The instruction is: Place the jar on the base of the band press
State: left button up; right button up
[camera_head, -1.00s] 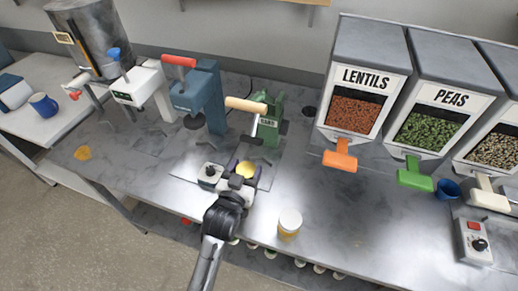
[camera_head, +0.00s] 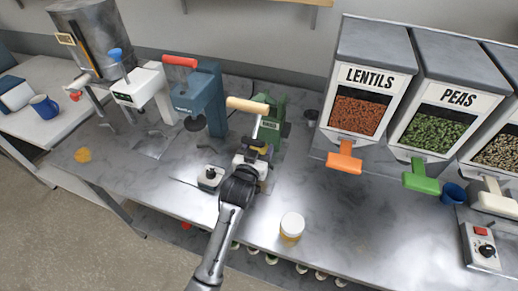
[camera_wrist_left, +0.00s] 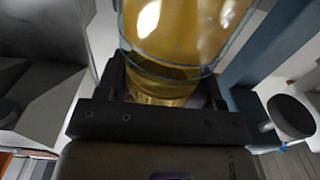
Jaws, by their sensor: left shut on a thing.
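My left gripper (camera_head: 255,158) is shut on a jar, just in front of the green press (camera_head: 270,125) with a wooden handle, which I take to be the band press. In the head view the jar is mostly hidden by the gripper and the press. In the left wrist view the amber glass jar (camera_wrist_left: 180,35) stands between the fingers of my left gripper (camera_wrist_left: 172,95). I cannot tell whether the jar touches the press base, which is largely covered. My right gripper is not in view.
A blue press (camera_head: 200,100) with a red handle stands left of the green one. A small device (camera_head: 210,177) sits in front of them. A white-lidded jar (camera_head: 291,226) stands near the front edge. Lentil (camera_head: 365,90) and pea (camera_head: 445,105) dispensers stand at right.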

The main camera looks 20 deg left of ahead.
pick_arm(q)
jog(key=shift+s, duration=0.1)
jog(key=shift+f, duration=0.5)
jog(key=o, duration=1.1)
jog(key=shift+f, duration=0.2)
jog(key=shift+c, duration=0.2)
jog(key=o, duration=0.4)
jog(key=shift+f, duration=0.15)
jog(key=shift+o, duration=0.2)
